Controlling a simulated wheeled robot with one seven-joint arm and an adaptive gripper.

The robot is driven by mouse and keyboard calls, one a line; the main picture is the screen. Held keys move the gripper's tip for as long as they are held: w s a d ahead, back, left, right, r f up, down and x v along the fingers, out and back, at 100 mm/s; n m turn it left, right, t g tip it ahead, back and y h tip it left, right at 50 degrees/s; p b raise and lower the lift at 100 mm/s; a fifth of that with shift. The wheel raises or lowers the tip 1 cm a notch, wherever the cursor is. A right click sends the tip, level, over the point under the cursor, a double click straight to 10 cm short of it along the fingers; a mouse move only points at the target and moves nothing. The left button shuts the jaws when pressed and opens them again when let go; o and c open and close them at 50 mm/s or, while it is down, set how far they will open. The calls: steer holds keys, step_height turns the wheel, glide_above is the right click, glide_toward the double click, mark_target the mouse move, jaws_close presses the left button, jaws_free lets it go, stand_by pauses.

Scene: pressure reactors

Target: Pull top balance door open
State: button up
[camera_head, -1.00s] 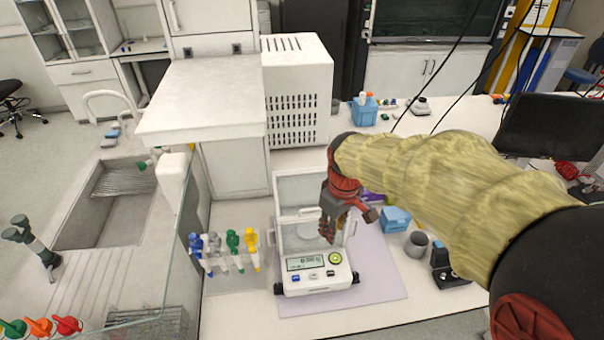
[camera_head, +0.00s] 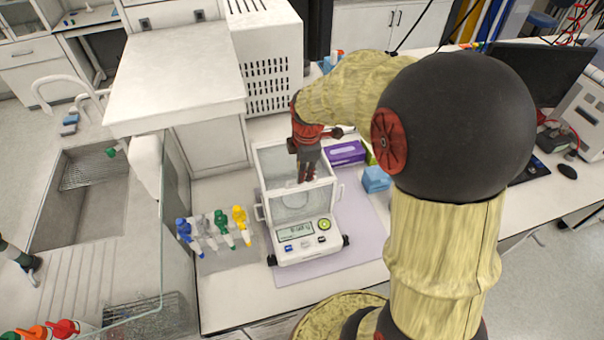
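The white balance (camera_head: 303,243) stands on the purple mat (camera_head: 362,243), its display and buttons facing me. Its clear-walled chamber (camera_head: 285,205) rises behind the display, with a round pan dimly seen inside. My gripper (camera_head: 308,179) points down at the chamber's top, its dark fingertips over the right part of the top frame. I cannot tell if the fingers touch the top door or a handle, and nothing is clearly held. The fingers look close together, but their gap is unclear. My gripper and wrist hide part of the chamber's top and back.
Several colored pipettes (camera_head: 213,230) stand left of the balance beside a clear panel (camera_head: 177,210). A purple box (camera_head: 346,152) and a blue box (camera_head: 376,179) are behind and to the right. A raised white cabinet (camera_head: 175,75) stands behind left.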

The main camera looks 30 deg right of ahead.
mark_target(302, 187)
steer(key=shift+w+f, duration=0.15)
steer(key=shift+f, duration=0.6)
steer(key=shift+w+f, duration=0.1)
steer(key=shift+f, duration=0.6)
steer(key=shift+c, duration=0.8)
jaws_close()
steer(key=shift+s+f, duration=0.1)
